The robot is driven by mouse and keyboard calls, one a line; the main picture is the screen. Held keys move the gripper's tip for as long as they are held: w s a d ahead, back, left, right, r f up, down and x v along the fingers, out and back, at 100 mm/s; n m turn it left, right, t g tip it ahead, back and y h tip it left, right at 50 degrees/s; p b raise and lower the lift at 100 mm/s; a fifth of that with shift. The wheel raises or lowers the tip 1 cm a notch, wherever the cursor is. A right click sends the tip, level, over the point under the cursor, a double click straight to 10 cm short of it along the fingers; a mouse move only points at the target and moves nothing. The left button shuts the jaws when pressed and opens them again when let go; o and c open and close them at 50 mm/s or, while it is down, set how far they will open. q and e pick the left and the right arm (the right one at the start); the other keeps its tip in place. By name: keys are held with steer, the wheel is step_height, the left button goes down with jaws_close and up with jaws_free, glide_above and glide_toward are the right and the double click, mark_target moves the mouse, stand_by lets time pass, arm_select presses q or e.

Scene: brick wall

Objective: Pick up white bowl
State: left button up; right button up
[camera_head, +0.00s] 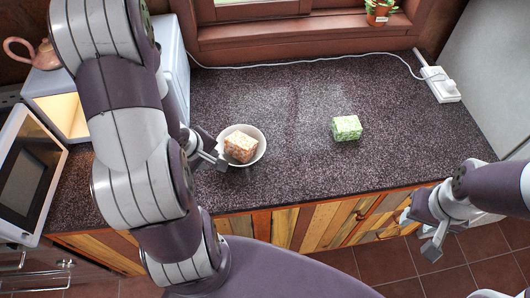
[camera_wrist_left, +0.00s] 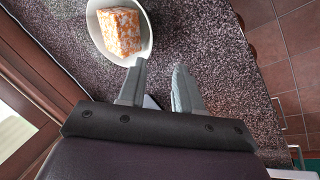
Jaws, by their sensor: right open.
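The white bowl (camera_head: 259,151) stands on the dark speckled counter, with an orange-and-white block (camera_head: 241,147) inside it. The bowl (camera_wrist_left: 147,46) and the block (camera_wrist_left: 119,31) also show at the top of the left wrist view. My left gripper (camera_head: 217,157) is at the bowl's left side in the head view. In the left wrist view its fingers (camera_wrist_left: 160,68) are apart with nothing between them. One fingertip is close to the bowl's rim; I cannot tell if it touches. My right gripper (camera_head: 420,233) is open and empty, beyond the counter's front edge.
A green speckled block (camera_head: 346,128) sits on the counter right of the bowl. An open microwave (camera_head: 62,112) with a pink teapot (camera_head: 38,53) on top stands at the left. A white cable leads to a power strip (camera_head: 440,84). The counter's middle and right are mostly clear.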

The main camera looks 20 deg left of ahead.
arm_select(q)
steer(key=w+f+b, duration=0.2)
steer(key=f, duration=0.1)
steer(key=w+f+n+b, duration=0.1)
steer(key=w+f+b, duration=0.1)
steer(key=f, duration=0.2)
steer(key=w+d+f+n+b, duration=0.1)
steer(key=w+f+b, duration=0.1)
steer(key=f, duration=0.2)
steer(key=shift+f+t+b, duration=0.1)
steer(key=shift+t+b, duration=0.2)
steer(key=shift+b, duration=0.1)
steer(key=shift+w+f, duration=0.15)
jaws_close()
